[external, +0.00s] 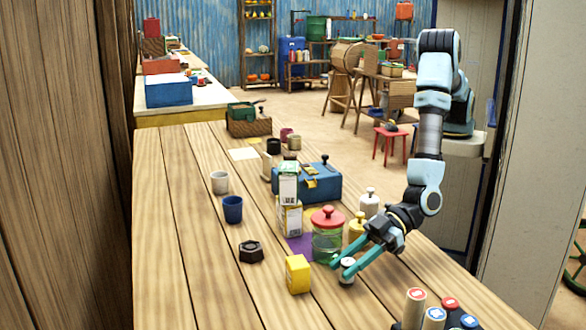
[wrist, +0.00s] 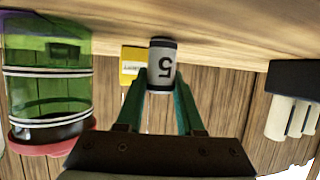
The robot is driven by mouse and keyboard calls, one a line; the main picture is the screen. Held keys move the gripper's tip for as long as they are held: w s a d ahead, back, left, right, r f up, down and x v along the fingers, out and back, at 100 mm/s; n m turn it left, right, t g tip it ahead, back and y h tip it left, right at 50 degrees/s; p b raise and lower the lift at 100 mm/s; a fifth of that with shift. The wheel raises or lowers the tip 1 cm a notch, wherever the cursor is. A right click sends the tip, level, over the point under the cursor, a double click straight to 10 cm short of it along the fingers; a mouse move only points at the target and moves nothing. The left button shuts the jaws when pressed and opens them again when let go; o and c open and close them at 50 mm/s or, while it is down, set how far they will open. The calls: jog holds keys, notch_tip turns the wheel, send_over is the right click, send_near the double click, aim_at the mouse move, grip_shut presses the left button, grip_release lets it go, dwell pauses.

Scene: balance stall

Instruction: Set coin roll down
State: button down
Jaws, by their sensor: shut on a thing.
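The coin roll (external: 347,272) is a short pale cylinder with dark end bands, and a black 5 on its side in the wrist view (wrist: 162,66). My gripper (external: 341,268) is shut on it, with one teal finger on each side; the fingers also show in the wrist view (wrist: 160,88). The roll is upright, at or just above the wooden table (external: 185,275); I cannot tell whether its base touches. In the external view the fingers hide part of it.
A green glass jar with a red lid (external: 327,240) stands close behind the roll. A yellow box (external: 298,274) is to its left. Several capped cylinders (external: 415,310) stand in front at the right. A dark hexagonal piece (external: 251,251) lies further left. The front left table is clear.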

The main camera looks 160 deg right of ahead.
jog(key=shift+f, duration=0.1)
jog(key=c, duration=0.5)
grip_release()
jog(key=shift+c, duration=0.2)
